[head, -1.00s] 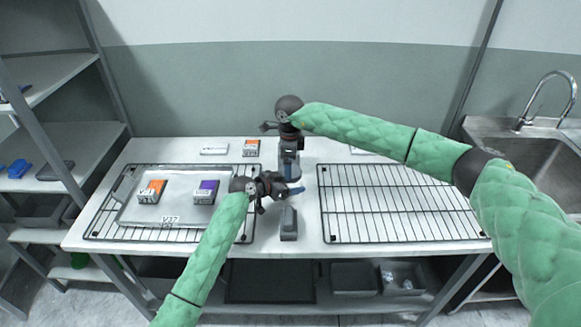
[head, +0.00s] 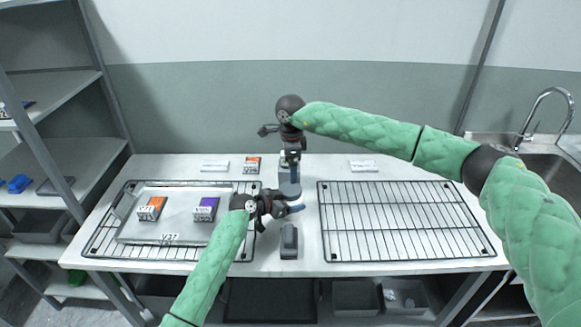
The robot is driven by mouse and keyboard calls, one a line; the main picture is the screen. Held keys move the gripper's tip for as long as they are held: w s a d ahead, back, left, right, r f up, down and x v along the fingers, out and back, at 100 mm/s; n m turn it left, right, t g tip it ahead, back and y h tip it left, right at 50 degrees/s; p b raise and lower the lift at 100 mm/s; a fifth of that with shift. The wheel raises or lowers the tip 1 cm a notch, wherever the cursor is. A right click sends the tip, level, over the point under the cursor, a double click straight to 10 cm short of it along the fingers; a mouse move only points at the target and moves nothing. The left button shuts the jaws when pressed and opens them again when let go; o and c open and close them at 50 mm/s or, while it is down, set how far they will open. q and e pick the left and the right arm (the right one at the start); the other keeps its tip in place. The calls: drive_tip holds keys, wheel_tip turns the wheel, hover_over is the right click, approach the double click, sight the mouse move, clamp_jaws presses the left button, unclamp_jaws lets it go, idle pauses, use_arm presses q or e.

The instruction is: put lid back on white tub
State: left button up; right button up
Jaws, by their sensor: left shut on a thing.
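My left gripper (head: 294,209) is over the middle of the bench, between the two wire racks, its blue fingers pointing right. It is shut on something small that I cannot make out. My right gripper (head: 290,182) hangs just behind it, pointing down. Its fingertips are partly hidden by the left gripper, so its opening is unclear. I cannot pick out a white tub or its lid; either may be hidden behind the grippers.
A metal tray (head: 185,232) with an orange-and-white box (head: 151,208) and a purple-and-white box (head: 205,209) lies on the left rack. The right rack (head: 400,220) is empty. A dark grey block (head: 289,241) stands in front of the grippers. A sink (head: 545,170) is at right.

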sight(290, 188)
drive_tip(key=shift+s+a+n, duration=0.1)
drive_tip(key=shift+s+n, duration=0.05)
drive_tip(key=shift+n, duration=0.7)
drive_tip(key=shift+s+a+n, duration=0.1)
drive_tip(key=shift+n, duration=0.75)
drive_tip(key=shift+f, duration=0.15)
drive_tip(key=shift+d+f, duration=0.1)
drive_tip(key=shift+f, duration=3.8)
drive_tip(key=c, duration=1)
drive_tip(key=m, duration=0.6)
drive_tip(key=shift+m, duration=0.4)
drive_tip(key=o, duration=1.1)
drive_tip(key=shift+c, duration=0.2)
